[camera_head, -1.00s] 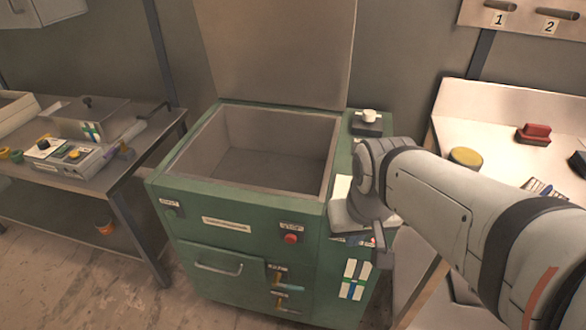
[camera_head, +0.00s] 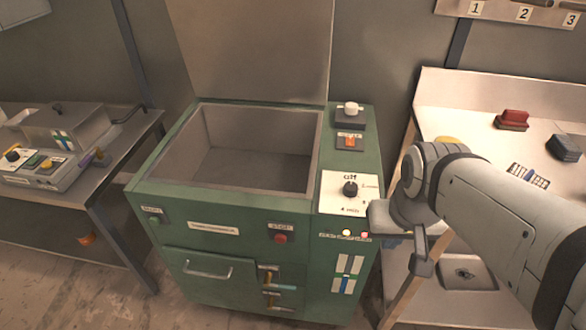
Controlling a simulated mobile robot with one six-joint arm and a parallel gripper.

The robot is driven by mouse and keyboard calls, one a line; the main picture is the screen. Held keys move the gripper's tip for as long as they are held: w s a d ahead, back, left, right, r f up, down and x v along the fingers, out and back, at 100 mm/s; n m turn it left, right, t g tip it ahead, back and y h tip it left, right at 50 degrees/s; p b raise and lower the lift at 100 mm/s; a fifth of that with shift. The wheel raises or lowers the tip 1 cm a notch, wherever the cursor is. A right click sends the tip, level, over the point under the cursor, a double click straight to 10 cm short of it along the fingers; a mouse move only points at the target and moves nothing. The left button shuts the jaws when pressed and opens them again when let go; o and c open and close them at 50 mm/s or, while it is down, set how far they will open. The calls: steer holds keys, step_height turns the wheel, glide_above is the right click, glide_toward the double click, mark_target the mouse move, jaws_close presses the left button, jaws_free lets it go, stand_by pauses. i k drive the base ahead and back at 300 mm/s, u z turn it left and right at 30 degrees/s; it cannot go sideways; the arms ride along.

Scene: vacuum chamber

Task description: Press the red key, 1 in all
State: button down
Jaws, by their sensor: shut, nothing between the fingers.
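The red key (camera_head: 280,238) is a small round button on the front face of the green vacuum chamber (camera_head: 215,235), under a small white label. It is in plain view and nothing touches it. My gripper (camera_head: 422,266) is shut and empty. It points downward at the right of the chamber, clear of its right side in the picture and well to the right of the red key.
The chamber's lid (camera_head: 250,50) stands open. A dial panel (camera_head: 350,193) and an orange switch (camera_head: 349,142) sit on its top right. A green button (camera_head: 153,221) is at the front left. Tables flank it; the right one holds a red block (camera_head: 512,119).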

mark_target(280, 238)
steer(key=z, duration=0.05)
steer(key=k, duration=1.1)
steer(key=u, duration=0.5)
steer(key=i, duration=1)
steer(key=u, duration=0.05)
